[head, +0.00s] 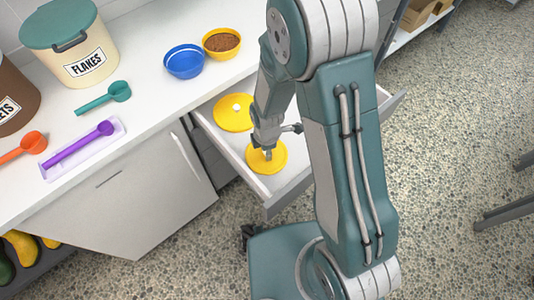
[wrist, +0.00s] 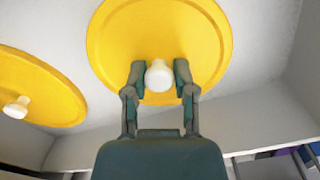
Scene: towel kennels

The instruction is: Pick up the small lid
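Two round yellow lids with white knobs lie in the open white drawer (head: 293,181). The nearer lid (head: 266,167) is under my gripper (head: 267,152); the farther lid (head: 228,113) lies behind it to the left. They look alike in size in the head view, though one is nearer. In the wrist view the gripped lid (wrist: 160,30) is at top centre, the other lid (wrist: 40,85) at left. My gripper's fingers (wrist: 160,77) stand on both sides of the nearer lid's knob and appear to touch it. I cannot tell whether this lid is raised.
The drawer walls are close around the lids. On the counter stand a blue bowl (head: 184,62), a yellow bowl (head: 222,43) with brown food, a flakes bin (head: 85,65) and several scoops. A shelf with cardboard boxes (head: 420,12) is at the upper right.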

